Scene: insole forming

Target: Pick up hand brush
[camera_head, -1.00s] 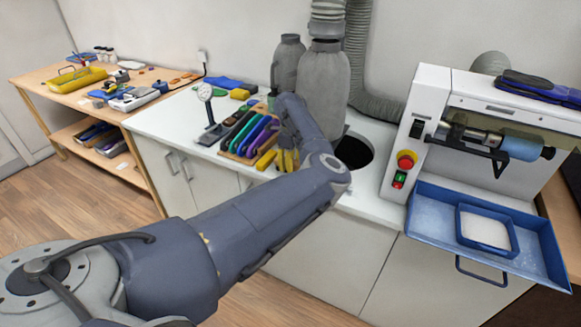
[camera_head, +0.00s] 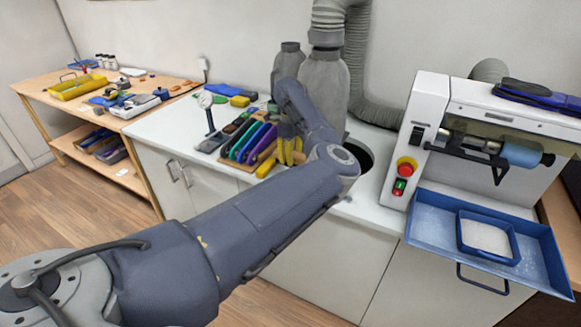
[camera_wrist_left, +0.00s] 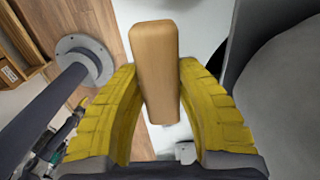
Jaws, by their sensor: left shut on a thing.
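The hand brush shows as a plain light-brown wooden block (camera_wrist_left: 155,60) in the left wrist view. It stands between the two ribbed yellow fingers of my left gripper (camera_wrist_left: 157,90), which is shut on it. Its bristles are not visible. In the head view my left gripper (camera_head: 289,148) points down over the white counter, beside the rack of coloured tools. A brownish piece shows between its fingers there, too small to make out well. My right gripper is not in view.
The white counter (camera_head: 172,128) holds a tool rack (camera_head: 240,147), a dial gauge on a stand (camera_head: 207,108) and grey canisters (camera_head: 322,85) behind my arm. A grinding machine (camera_head: 425,115) with a blue tray (camera_head: 435,215) stands right. A wooden bench (camera_head: 48,103) is at left.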

